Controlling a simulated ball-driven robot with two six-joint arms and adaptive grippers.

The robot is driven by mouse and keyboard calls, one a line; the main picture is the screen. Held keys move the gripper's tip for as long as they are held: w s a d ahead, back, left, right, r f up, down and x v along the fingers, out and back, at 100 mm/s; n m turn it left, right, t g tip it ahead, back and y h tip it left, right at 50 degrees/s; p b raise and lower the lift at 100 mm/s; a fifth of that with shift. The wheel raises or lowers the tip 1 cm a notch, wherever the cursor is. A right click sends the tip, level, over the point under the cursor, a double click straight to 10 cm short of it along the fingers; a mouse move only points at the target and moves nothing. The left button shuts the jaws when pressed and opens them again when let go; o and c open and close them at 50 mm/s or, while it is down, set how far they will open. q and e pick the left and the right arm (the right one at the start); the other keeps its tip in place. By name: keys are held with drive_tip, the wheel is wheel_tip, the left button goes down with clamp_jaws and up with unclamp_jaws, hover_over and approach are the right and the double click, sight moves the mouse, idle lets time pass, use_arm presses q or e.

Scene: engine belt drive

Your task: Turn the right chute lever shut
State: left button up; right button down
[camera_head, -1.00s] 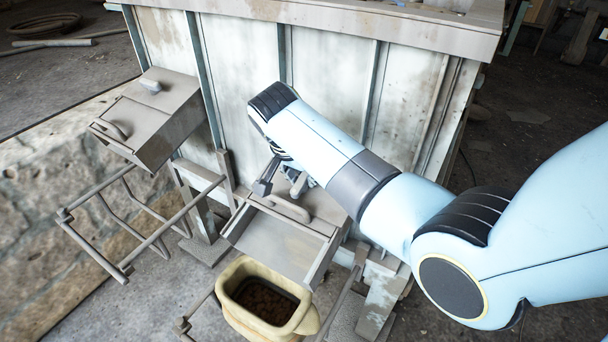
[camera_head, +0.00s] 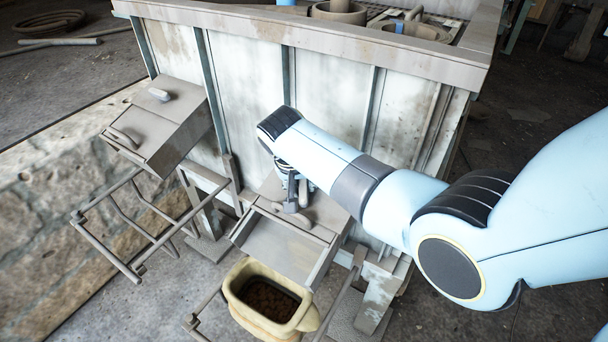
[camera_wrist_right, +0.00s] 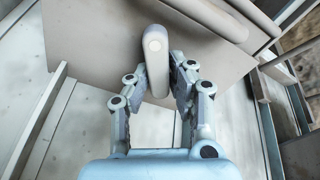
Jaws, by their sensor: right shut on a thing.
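The right chute (camera_head: 283,250) is a grey sloped box on the front of the pale metal cabinet. My right gripper (camera_head: 290,203) is over its upper part. In the right wrist view, the lever (camera_wrist_right: 155,62) is a rounded grey bar standing between the two fingers of my right gripper (camera_wrist_right: 158,82). The gripper is shut on it. In the head view the lever is mostly hidden by the gripper and wrist. My left gripper is in neither view.
A cream tub (camera_head: 265,298) with brown contents stands below the right chute's mouth. The left chute (camera_head: 165,125) has its own grey lever (camera_head: 158,95) and a metal frame (camera_head: 130,225) below. The cabinet's top edge (camera_head: 300,39) lies behind my arm.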

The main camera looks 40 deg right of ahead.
drive_tip(key=n+p, duration=0.1)
drive_tip(key=n, duration=0.2)
drive_tip(key=n+p, duration=0.2)
drive_tip(key=shift+w+a+r+n+y, duration=0.1)
drive_tip(key=shift+a+n+y, duration=0.05)
drive_tip(key=shift+n+y, duration=0.2)
drive_tip(key=n+p, duration=0.2)
drive_tip(key=n, duration=0.1)
drive_tip(key=shift+a+n, duration=0.2)
drive_tip(key=shift+n, duration=0.05)
drive_tip(key=shift+a+n+y+p, duration=0.2)
drive_tip(key=shift+n+p, duration=0.3)
drive_tip(key=shift+n, duration=0.9)
drive_tip(key=c, duration=1.2)
unclamp_jaws()
drive_tip(key=shift+f, duration=0.25)
drive_tip(key=shift+a+r, duration=0.1)
drive_tip(key=v, duration=1.1)
drive_tip(key=shift+s+r, duration=0.2)
drive_tip(key=shift+r, duration=0.2)
